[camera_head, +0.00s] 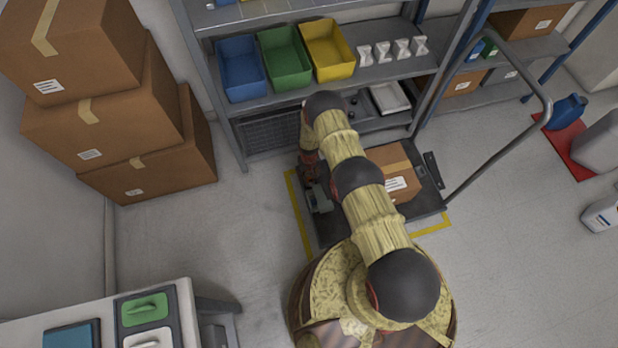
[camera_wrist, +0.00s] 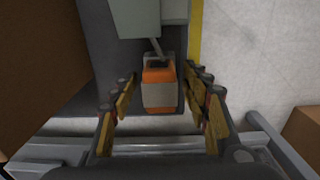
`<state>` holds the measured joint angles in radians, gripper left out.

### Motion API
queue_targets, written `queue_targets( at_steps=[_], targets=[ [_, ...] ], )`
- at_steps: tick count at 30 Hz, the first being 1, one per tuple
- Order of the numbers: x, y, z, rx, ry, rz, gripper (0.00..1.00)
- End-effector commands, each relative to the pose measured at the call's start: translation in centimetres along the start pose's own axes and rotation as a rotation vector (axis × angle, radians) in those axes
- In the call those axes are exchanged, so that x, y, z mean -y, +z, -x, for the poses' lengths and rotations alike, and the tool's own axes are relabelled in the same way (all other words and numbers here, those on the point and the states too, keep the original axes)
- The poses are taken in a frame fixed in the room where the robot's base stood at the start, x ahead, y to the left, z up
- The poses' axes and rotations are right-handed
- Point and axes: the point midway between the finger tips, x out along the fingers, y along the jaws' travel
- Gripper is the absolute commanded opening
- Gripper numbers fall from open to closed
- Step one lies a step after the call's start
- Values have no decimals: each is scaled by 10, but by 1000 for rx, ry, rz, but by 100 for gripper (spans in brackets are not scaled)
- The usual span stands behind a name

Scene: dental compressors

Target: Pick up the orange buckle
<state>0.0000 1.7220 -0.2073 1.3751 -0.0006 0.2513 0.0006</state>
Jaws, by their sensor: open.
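The orange buckle (camera_wrist: 158,76), a small block with an orange band, a dark top and a pale grey lower face, shows in the middle of the wrist view. A thin stem joins its top to a grey-green body (camera_wrist: 135,18). My gripper (camera_wrist: 160,88) is open, with one finger line to the left of the buckle and one to the right. Gaps show on both sides, and I see no finger touching it. In the head view my gripper (camera_head: 309,170) hangs low over the left side of the platform cart, and the buckle cannot be made out.
The dark platform cart (camera_head: 427,203) carries a cardboard box (camera_head: 397,172) right of my gripper. A metal shelf (camera_head: 290,98) with blue, green and yellow bins stands behind. Stacked boxes (camera_head: 150,165) stand at left. Floor between them and the cart is clear.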

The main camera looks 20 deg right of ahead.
Motion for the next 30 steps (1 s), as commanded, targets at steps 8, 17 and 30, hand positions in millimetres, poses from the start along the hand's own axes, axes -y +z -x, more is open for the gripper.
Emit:
queue_targets(
  at_steps=[8,17,30],
  targets=[
    [0,0,0,0,0,0,34],
    [0,0,0,0,0,0,17],
    [0,0,0,0,0,0,0]
  ],
)
